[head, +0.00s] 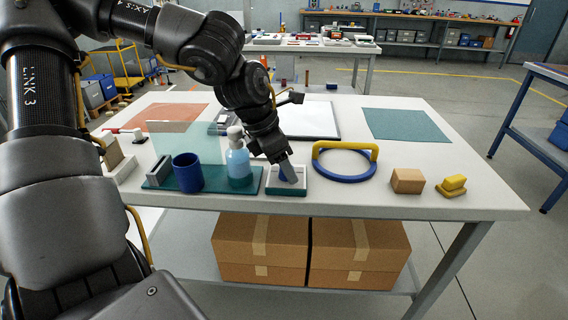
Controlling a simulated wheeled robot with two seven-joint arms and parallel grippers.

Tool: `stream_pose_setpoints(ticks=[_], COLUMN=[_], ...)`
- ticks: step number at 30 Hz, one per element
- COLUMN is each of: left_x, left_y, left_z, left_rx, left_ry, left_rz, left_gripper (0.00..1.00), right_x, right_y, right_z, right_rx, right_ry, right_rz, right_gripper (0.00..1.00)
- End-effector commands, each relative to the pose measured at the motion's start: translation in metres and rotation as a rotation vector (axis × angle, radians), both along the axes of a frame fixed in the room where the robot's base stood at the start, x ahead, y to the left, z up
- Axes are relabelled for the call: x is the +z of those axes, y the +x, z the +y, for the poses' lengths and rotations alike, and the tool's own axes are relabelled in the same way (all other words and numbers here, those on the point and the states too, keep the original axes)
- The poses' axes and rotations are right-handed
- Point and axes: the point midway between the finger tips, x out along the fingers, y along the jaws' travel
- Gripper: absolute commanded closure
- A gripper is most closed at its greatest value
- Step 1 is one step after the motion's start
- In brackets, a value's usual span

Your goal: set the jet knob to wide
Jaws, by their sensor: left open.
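My left arm comes in from the left and reaches down over the table. My left gripper (290,175) is open, with its fingertips at the top of a small white box with a dark teal base (272,187) near the front edge. A bit of blue shows at the fingertips, perhaps a knob. The fingers cover much of the box top, so no knob or marking can be read, and I cannot tell whether they touch it. A bottle of light blue liquid with a white cap (237,160) stands just left of the box. My right gripper is out of view.
A dark blue cup (187,172) stands on a green tray (216,187) beside the bottle, with a clear panel behind. A blue ring with a yellow handle (345,150), a tan block (407,181) and a yellow piece (453,185) are to the right. The right rear tabletop is free around a teal mat (405,125).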

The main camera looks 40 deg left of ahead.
Motion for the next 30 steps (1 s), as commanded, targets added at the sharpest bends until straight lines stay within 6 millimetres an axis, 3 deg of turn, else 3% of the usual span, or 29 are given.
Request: stream_pose_setpoints(ticks=[3,13,25,30], left_x=[0.000,0.000,0.000,-0.001], left_y=[0.000,0.000,0.000,0.001], left_z=[0.000,0.000,0.001,0.002], left_rx=[0.000,0.000,-0.082,-0.200], left_ry=[0.000,0.000,-0.001,-0.001], left_rz=[0.000,0.000,0.000,-0.001], left_gripper=[0.47,0.91,0.92,0.92], right_x=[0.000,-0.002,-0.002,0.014], right_y=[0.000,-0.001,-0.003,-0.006], right_z=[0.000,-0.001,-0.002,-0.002], right_rx=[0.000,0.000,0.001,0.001], right_ry=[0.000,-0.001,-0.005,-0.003], right_rz=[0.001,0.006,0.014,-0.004], right_gripper=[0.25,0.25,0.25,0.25])
